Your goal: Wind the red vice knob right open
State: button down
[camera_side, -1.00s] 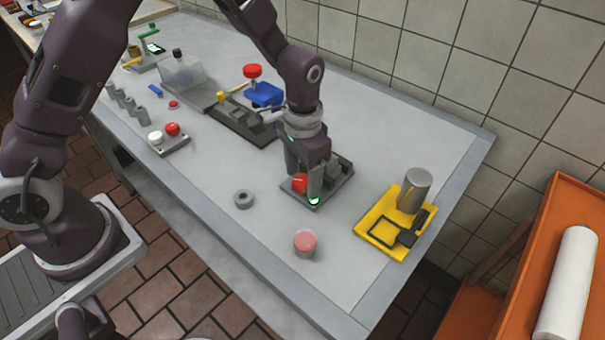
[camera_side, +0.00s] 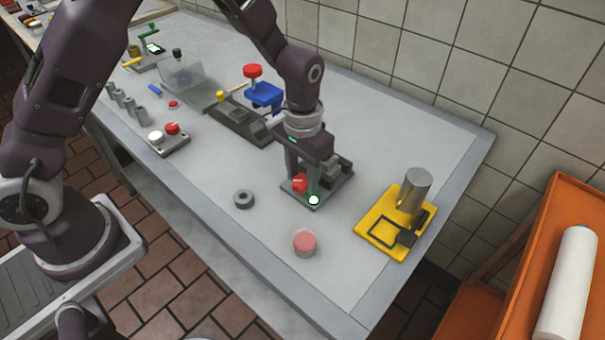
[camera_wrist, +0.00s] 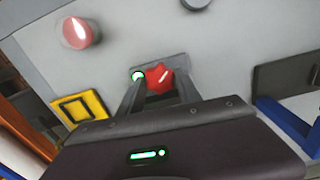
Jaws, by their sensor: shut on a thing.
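The red vice knob (camera_side: 299,184) sits at the front of a small dark grey vice (camera_side: 335,170) on the table. It also shows in the wrist view as a red lobed knob (camera_wrist: 159,76). My gripper (camera_side: 304,190) points down over the knob, with one finger on each side of it. In the wrist view my gripper (camera_wrist: 158,85) is shut on the knob. The vice jaws are partly hidden behind my gripper in the side view, and the gap between them cannot be made out.
A pink-topped round button (camera_side: 304,243) and a dark ring (camera_side: 243,199) stand in front of the vice. A yellow plate with a metal cylinder (camera_side: 414,190) is to the right. A dark fixture (camera_side: 240,122) and a blue stand with a red top (camera_side: 263,93) lie behind.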

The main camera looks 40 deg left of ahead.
jog(key=n, duration=1.1)
jog(key=shift+n, duration=0.5)
dwell(0.3)
jog(key=c, duration=0.8)
grip_release()
jog(key=shift+w, duration=0.1)
